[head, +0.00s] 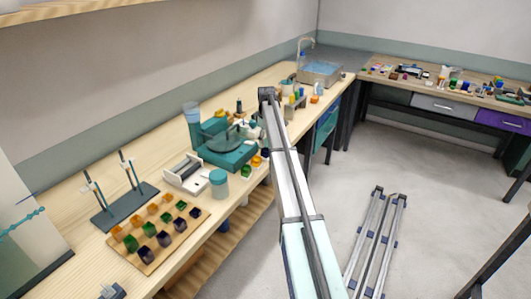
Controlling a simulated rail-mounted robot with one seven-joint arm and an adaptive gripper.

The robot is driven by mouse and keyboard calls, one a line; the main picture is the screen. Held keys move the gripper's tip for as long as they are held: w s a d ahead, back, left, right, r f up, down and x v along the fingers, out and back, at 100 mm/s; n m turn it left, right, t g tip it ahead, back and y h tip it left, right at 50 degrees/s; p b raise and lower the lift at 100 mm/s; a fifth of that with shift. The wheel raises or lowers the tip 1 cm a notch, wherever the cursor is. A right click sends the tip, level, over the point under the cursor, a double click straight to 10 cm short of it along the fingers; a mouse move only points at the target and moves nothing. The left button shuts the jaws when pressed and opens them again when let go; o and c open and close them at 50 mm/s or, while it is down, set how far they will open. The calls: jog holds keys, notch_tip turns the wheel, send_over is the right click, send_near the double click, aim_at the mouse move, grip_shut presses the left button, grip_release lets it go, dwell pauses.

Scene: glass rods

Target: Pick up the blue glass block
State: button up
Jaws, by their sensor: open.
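I cannot pick out the blue glass block with certainty. A wooden board (143,262) at the near left of the long bench holds rows of small glass-like blocks. They look orange, green and dark purple or dark blue. One dark block (164,239) sits near the board's front edge, but its exact colour is unclear. My arm rises through the middle of the picture to a dark joint over the bench edge. I cannot make out my gripper; it may be hidden behind the arm.
A sink (320,73) is at the far end. Rails (375,245) lie on the open floor.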

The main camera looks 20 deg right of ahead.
aim_at(266, 149)
jog(key=shift+s+a+f+p, duration=0.15)
jog(key=shift+f+p, duration=0.6)
jog(key=shift+f, duration=0.95)
jog(key=shift+a+f+p, duration=0.1)
jog(key=shift+f+p, duration=0.6)
jog(key=shift+f, duration=1)
grip_shut()
